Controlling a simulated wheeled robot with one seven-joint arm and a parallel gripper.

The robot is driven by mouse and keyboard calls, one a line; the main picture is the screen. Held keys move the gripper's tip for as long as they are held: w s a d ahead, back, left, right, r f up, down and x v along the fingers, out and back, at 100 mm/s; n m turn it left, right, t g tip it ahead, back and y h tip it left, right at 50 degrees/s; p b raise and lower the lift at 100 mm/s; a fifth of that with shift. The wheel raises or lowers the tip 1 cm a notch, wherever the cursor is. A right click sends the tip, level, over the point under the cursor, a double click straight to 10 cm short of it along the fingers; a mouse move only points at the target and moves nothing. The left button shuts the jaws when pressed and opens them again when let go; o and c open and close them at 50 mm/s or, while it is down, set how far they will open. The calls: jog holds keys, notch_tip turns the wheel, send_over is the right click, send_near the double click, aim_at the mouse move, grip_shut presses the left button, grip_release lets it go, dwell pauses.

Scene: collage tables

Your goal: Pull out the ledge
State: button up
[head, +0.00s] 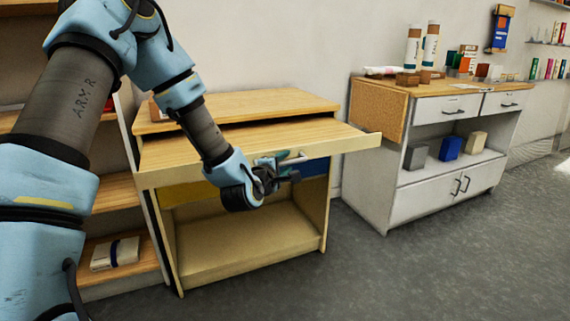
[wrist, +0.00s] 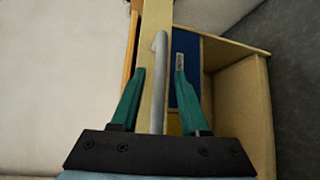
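The wooden ledge (head: 240,143) sticks out of the small wooden desk (head: 240,103), below its top. A grey bar handle (head: 293,160) sits on its front edge. My gripper (head: 281,166) is at this handle. In the wrist view, the green fingers of my gripper (wrist: 160,73) are apart, one on each side of the handle (wrist: 159,80). Gaps show between the handle and both fingers, so the gripper is open and not clamped on it. My arm hides part of the ledge's front edge.
Below the ledge are a blue panel (head: 314,168) and an open compartment (head: 245,240). A white cabinet (head: 432,195) with boxes and bottles stands to the right. A shelf unit (head: 112,196) stands close on the left. The grey floor (head: 380,270) in front is clear.

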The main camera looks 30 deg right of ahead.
jog(key=p+v, duration=0.1)
jog(key=v, duration=0.9)
jog(key=shift+s+a, duration=0.25)
jog(key=shift+a, duration=0.05)
jog(key=w+a+f+m+g+y, duration=0.2)
jog(key=a+m+y, duration=0.25)
jog(key=a, duration=0.75)
jog(key=w+a+f+m+g+y, duration=0.2)
jog(key=a+m+y, duration=0.3)
jog(key=a, duration=0.7)
jog(key=s+a+r+g+y, duration=0.35)
jog(key=s+a, duration=0.35)
jog(key=a, duration=0.4)
jog(key=w+p+v, duration=0.2)
jog(key=p+v, duration=1)
jog(key=p, duration=0.1)
jog(key=shift+a+r+m+g, duration=0.15)
jog(key=shift+r+m+g, duration=0.2)
jog(key=shift+r+m, duration=0.1)
